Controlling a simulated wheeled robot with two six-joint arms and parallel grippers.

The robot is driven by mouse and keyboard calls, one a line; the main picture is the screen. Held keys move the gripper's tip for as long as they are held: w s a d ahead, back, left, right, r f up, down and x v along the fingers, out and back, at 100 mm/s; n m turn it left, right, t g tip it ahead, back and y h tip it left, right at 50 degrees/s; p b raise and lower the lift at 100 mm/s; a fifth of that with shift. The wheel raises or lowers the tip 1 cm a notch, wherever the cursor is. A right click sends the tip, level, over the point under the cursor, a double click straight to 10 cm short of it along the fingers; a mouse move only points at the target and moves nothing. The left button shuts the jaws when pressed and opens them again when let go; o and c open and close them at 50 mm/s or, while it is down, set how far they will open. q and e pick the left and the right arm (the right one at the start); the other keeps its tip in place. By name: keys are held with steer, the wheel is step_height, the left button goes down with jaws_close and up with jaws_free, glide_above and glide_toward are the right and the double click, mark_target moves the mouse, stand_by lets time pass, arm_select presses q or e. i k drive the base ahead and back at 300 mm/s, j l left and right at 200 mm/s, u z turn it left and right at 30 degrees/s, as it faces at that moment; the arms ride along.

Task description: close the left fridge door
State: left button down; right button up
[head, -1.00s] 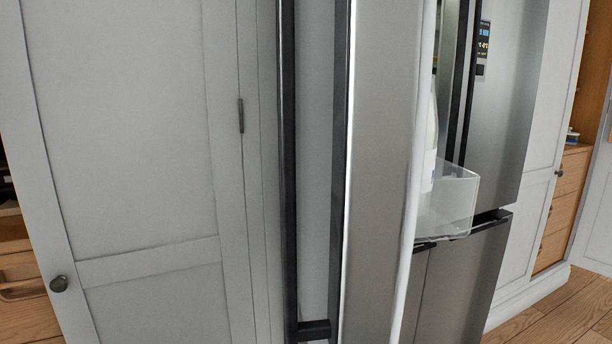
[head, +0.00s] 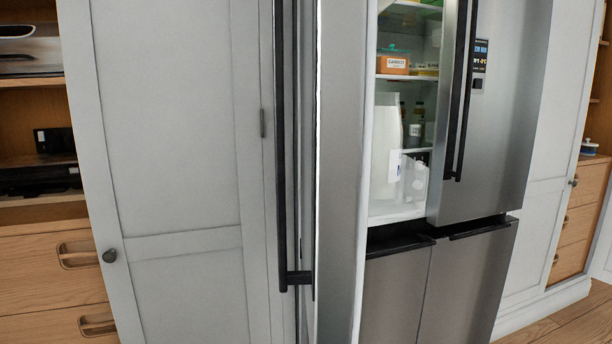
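The left fridge door (head: 340,170) stands wide open in the head view, seen nearly edge-on, its steel side towards me. Its long dark vertical handle (head: 282,150) is on the left side of the door, with a lower bracket near the bottom. The right fridge door (head: 500,120) is shut, with a dark handle and a small display. Neither of my grippers is in view.
A grey cabinet door (head: 175,150) with a round knob fills the left, close behind the open door. Wooden shelves and drawers (head: 45,270) stand at far left. Lower steel fridge doors (head: 465,290) are shut. Some wood floor (head: 560,325) shows at bottom right.

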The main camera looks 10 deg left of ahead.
mark_target(339, 37)
steer(key=k+l, duration=0.7)
